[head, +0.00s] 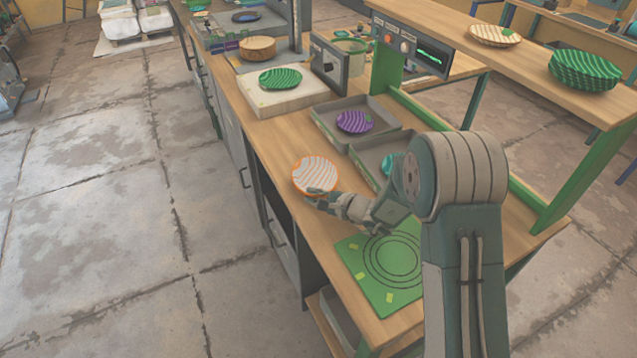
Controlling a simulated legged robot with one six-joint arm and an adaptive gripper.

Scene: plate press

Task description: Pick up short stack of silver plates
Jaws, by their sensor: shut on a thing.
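A silver-white plate with orange wavy lines and an orange rim (315,174) shows near the front-left edge of the wooden workbench. It looks slightly tilted. From this view I cannot tell how many plates are stacked in it. My gripper (324,194) is shut on the near edge of this plate, reaching in from the right. The fingers partly cover that edge. I cannot tell whether the plate is off the bench or touching it.
A green mat with dark rings (378,303) lies nearer on the bench. Grey trays behind hold a purple plate (354,121) and a teal plate, partly hidden by my arm. A green plate (281,79) sits on the pale press block. A shelf (520,62) holds more plates.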

